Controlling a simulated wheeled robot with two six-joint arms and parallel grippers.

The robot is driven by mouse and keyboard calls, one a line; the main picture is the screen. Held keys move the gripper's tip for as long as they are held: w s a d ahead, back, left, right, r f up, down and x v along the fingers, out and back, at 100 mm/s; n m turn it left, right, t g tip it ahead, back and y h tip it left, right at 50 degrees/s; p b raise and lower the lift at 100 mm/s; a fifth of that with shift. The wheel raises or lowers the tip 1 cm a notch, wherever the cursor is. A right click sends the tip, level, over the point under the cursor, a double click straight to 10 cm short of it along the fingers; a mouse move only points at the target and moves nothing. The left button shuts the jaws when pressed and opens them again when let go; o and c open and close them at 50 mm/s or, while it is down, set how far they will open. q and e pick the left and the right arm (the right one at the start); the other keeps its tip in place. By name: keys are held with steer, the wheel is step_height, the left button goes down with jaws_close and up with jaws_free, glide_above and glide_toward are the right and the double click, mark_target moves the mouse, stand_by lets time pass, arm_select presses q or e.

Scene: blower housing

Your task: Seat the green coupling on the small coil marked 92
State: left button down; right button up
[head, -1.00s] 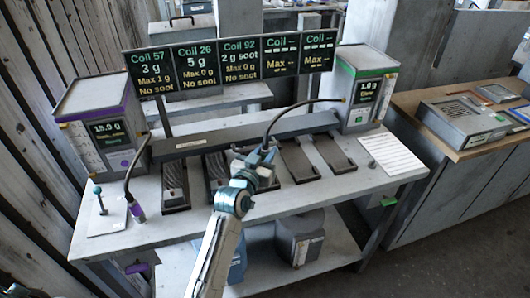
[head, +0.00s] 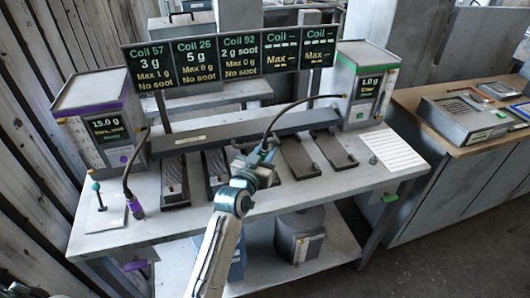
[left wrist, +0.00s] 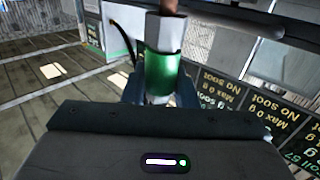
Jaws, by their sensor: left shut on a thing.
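In the left wrist view the green coupling (left wrist: 163,62), a green band on a pale metal body, stands between the fingers of my left gripper (left wrist: 158,88), which is shut on it. In the head view my left gripper (head: 258,160) is over the third slot from the left on the bench. The coupling is mostly hidden there; its black hose (head: 288,106) arches to it from the green-trimmed box (head: 361,85). The small coil marked 92 is hidden behind my gripper and arm, so contact with the coupling cannot be told. My right gripper is not in view.
The sign (head: 231,60) reads Coil 92, 2 g soot. A purple-trimmed box (head: 98,118) with a purple-ended hose (head: 137,205) stands left. Dark trays flank my gripper; the two right ones (head: 298,158) look empty. A paper sheet (head: 391,149) lies right.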

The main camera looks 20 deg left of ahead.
arm_select(q)
steer(key=shift+f+b, duration=0.35)
steer(key=shift+f, duration=0.15)
steer(key=c, duration=1.1)
jaws_free()
steer(key=s+b, duration=0.1)
steer(key=s, duration=0.2)
steer(key=s+b, duration=0.1)
steer(key=s, duration=0.3)
steer(key=s+a, duration=0.1)
steer(key=s, duration=0.3)
steer(key=shift+a+b, duration=0.1)
steer(key=shift+b, duration=0.3)
steer(key=shift+w, duration=0.1)
